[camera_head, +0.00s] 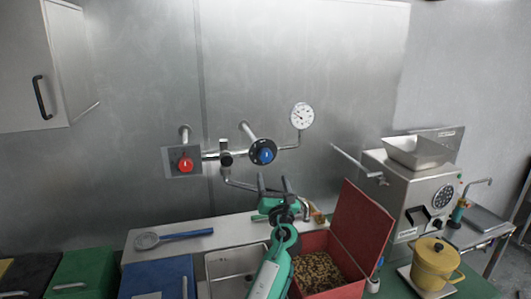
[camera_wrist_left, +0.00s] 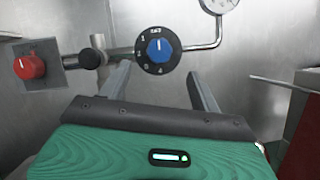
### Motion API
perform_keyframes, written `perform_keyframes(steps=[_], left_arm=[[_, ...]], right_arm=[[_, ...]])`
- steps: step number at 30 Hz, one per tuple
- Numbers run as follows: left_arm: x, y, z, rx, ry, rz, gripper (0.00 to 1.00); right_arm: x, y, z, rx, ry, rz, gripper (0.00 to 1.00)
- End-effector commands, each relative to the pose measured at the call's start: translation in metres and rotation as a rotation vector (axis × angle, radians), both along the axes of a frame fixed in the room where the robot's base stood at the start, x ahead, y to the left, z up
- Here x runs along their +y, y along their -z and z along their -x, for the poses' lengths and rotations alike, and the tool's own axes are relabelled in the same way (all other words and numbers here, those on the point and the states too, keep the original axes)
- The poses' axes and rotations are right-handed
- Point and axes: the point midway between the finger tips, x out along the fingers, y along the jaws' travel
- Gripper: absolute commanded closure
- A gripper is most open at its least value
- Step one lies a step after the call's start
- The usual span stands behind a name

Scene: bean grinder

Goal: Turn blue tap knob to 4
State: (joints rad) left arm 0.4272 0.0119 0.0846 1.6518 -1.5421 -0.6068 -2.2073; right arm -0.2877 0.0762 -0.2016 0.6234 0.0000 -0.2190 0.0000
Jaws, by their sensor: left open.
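The blue tap knob (camera_head: 263,152) sits on a black round dial on a wall pipe. It also shows in the left wrist view (camera_wrist_left: 159,49), where white numbers ring the dial and the knob's white mark points up. A 4 shows near the dial's bottom. My left gripper (camera_head: 273,186) is open and empty, below the knob and apart from it. In the left wrist view its two fingers (camera_wrist_left: 158,80) stand on either side, below the dial. My right gripper is not in view.
A red knob (camera_head: 186,164) is left of the dial, and a pressure gauge (camera_head: 302,115) is above right. A red box of beans (camera_head: 368,225) with its lid raised, a sink (camera_head: 213,266) and a grinder (camera_head: 411,190) are below and right. The wall above is clear.

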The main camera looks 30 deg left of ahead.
Motion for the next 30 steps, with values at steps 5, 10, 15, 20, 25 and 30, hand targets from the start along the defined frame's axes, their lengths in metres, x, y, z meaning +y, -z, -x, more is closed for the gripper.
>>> perform_keyframes(steps=[5,10,15,20,25,30], left_arm=[[0.026,-0.02,-0.026,-0.002,-0.001,0.001,0.36],[0.049,-0.032,-0.05,-0.001,-0.003,0.002,0.36],[0.065,-0.04,-0.068,0.0,-0.001,0.001,0.36],[0.074,-0.043,-0.077,-0.001,0.0,0.004,0.36],[0.077,-0.044,-0.079,-0.002,0.0,0.004,0.36],[0.076,-0.044,-0.079,-0.002,0.0,0.004,0.36]], right_arm=[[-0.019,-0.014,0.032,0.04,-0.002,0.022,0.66],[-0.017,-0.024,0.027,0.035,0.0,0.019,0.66],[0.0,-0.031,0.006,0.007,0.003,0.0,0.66],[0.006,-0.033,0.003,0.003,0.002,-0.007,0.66],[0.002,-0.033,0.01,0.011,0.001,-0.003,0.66],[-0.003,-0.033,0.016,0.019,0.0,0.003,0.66]])
